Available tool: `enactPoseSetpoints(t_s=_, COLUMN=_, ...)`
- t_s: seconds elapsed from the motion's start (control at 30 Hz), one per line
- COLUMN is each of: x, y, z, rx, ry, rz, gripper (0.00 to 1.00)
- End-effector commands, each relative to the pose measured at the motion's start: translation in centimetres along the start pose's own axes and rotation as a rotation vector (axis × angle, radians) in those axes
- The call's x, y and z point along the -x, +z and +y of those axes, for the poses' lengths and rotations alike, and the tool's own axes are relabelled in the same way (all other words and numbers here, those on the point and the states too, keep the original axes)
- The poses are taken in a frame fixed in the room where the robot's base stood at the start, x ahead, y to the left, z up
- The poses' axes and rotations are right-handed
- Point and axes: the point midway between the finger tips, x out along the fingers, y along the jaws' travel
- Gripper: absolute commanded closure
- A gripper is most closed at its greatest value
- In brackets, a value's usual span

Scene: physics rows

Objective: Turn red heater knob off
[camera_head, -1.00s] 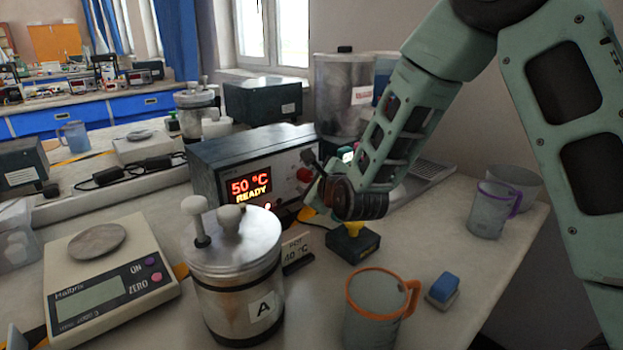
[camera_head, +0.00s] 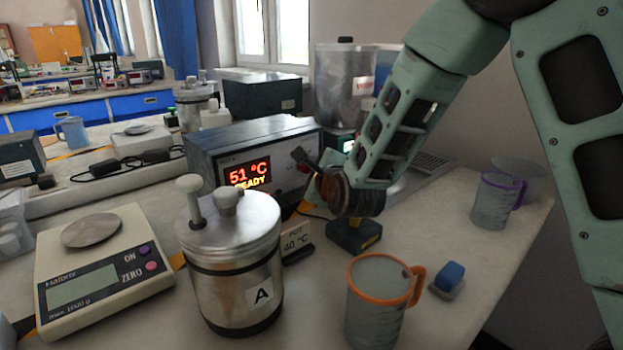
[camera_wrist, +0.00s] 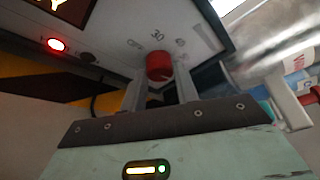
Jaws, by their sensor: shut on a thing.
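The heater (camera_head: 250,150) is a grey box with a white front panel, and its display reads 51 °C READY. In the wrist view its red knob (camera_wrist: 159,66) sits on the panel below the printed mark "30". My gripper (camera_wrist: 160,88) is shut on the red knob, with a finger on each side. In the head view my gripper (camera_head: 304,162) is at the right part of the heater's front and hides the knob there. The knob's pointer position cannot be made out.
A metal canister marked A (camera_head: 235,265) stands in front of the heater, beside a "40 °C" card (camera_head: 296,240). A dark block (camera_head: 354,236) sits below my wrist. An orange-rimmed jug (camera_head: 375,310), a blue-topped item (camera_head: 449,279) and a scale (camera_head: 105,265) stand nearer.

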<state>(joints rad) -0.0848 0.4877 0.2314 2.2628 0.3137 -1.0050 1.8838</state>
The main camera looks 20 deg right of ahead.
Motion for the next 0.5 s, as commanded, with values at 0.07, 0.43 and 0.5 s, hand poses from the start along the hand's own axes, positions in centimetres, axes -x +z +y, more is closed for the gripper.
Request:
enactPoseSetpoints(t_s=0.07, x=-0.12, y=-0.27, z=0.71, rx=0.06, ry=-0.029, rz=-0.004, gripper=0.93)
enactPoseSetpoints(t_s=0.43, x=-0.12, y=-0.32, z=0.99, rx=0.347, ry=-0.15, rz=-0.007, gripper=0.93)
enactPoseSetpoints(t_s=0.5, x=-0.11, y=-0.3, z=0.99, rx=0.392, ry=-0.169, rz=-0.007, gripper=0.93)
